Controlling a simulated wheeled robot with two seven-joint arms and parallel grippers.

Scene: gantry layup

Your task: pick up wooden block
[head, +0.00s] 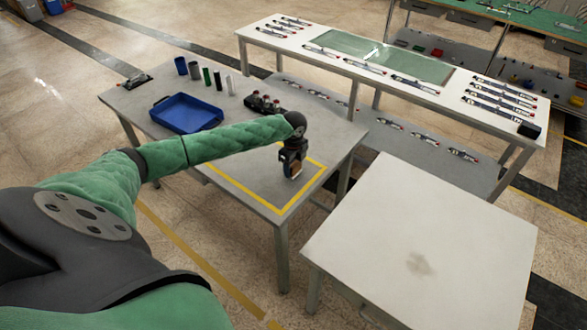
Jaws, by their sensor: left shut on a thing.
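The wooden block (295,170) is a small brown piece between the fingers of my left gripper (291,172). My left arm comes in from the left, and its gripper points down over the yellow-taped square on the grey table (240,182). The gripper is shut on the block. The fingers hide much of the block, and I cannot tell whether it touches the tabletop. My right gripper is not in view.
A blue tray (186,114), several small cylinders and a dark red-and-black item (262,103) stand at the table's back. An empty white table (425,240) is at the right. A long table (385,68) with tools stands behind. The taped square is otherwise clear.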

